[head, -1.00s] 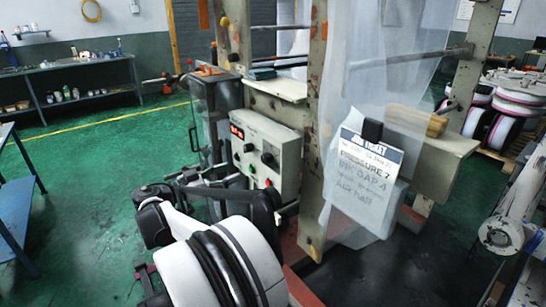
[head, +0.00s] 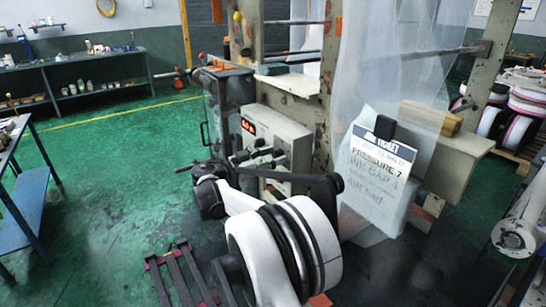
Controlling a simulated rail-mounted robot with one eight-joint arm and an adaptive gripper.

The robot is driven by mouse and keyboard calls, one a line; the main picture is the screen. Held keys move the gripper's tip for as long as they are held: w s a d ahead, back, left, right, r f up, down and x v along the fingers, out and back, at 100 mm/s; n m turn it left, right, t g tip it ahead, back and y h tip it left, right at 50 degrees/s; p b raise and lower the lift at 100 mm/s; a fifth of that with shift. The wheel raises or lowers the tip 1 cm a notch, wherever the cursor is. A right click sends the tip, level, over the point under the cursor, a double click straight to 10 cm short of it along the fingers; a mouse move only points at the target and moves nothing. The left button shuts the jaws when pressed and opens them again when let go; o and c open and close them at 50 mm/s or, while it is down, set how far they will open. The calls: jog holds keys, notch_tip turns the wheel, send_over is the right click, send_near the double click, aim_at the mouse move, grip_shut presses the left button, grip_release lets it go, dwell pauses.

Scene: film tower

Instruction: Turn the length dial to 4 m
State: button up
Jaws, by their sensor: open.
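The control box (head: 293,131) is a pale grey panel on the press frame, with a lit red display (head: 248,126) at its upper left. Dark knobs sit on its front below and right of the display. Their markings are too small to read, so I cannot tell which is the length dial or where it points. My gripper (head: 264,157) is open in front of the panel, its dark fingers reaching toward the knobs. The fingers and my arm hide the panel's lower part. I cannot tell whether a fingertip touches a knob.
A job ticket (head: 375,165) hangs on clear film right of the box, with handwritten lines including "PRESSURE 7". An upright frame post (head: 330,85) stands just right of the panel. A blue bench (head: 30,190) is at left. The green floor between is mostly clear.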

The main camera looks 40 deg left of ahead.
jog(key=c, duration=1.1)
